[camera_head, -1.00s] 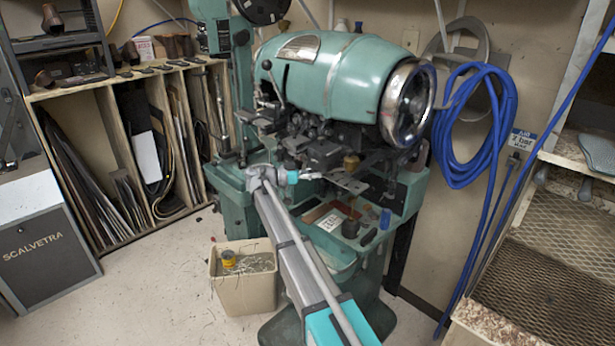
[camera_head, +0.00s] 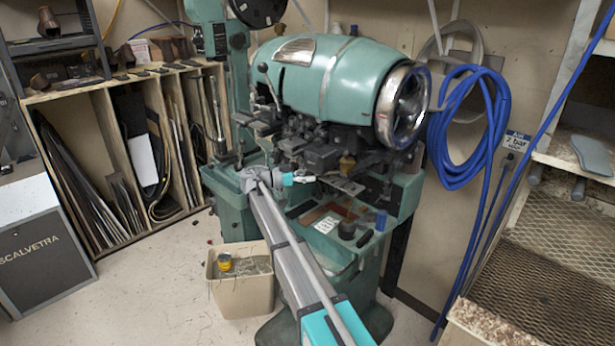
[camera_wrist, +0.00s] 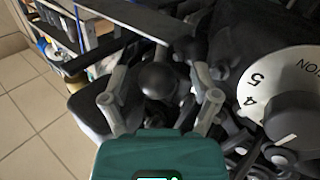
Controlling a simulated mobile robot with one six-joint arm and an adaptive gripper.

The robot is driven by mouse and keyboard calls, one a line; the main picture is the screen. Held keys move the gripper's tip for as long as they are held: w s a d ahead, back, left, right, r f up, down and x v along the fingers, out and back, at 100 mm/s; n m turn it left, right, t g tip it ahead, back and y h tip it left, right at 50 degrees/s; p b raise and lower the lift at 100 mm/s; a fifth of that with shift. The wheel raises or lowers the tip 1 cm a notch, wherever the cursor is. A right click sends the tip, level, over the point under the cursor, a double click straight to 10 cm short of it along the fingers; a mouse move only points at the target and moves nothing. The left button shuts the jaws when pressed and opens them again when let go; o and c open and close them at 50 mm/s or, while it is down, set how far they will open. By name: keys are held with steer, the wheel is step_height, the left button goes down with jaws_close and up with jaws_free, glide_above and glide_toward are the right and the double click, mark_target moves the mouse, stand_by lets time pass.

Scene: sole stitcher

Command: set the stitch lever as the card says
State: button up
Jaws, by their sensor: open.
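In the wrist view my gripper (camera_wrist: 160,84) is open, with a finger on each side of a round black knob (camera_wrist: 158,80). The knob looks like a lever's end, but I cannot tell whether the fingers touch it. In the head view my gripper (camera_head: 305,178) is small, in front of the green stitching machine (camera_head: 335,80), below its barrel. A thin lever with a dark knob (camera_head: 263,69) stands at the barrel's left end. A white card (camera_head: 327,224) lies on the machine's tray; its print is too small to read.
A white dial (camera_wrist: 262,90) with numbers 4 and 5 and a grey hub sits right of my gripper in the wrist view. Dark machine parts crowd around it. A bin (camera_head: 241,282) stands on the floor. Blue hose (camera_head: 465,125) hangs at right, beside a mesh shelf (camera_head: 545,270).

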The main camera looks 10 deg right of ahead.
steer(key=a, duration=1.2)
steer(key=shift+s, duration=0.4)
steer(key=s+d+f+n+g+y+p, duration=0.1)
steer(key=s+d+f+n+y, duration=0.35)
steer(key=s+d, duration=0.35)
steer(key=s+d+f+n+y+p, duration=0.1)
steer(key=s+d+f+n+y, duration=0.3)
steer(key=s+d+f, duration=0.3)
steer(key=s+d+f+n+y+p, duration=0.1)
steer(key=s+n+y, duration=0.5)
steer(key=s, duration=1.2)
step_height(320, 180, down, 2)
steer(key=d+y, duration=0.1)
steer(key=y, duration=0.2)
steer(key=shift+s+d+p, duration=0.25)
steer(key=shift+s+p, duration=0.15)
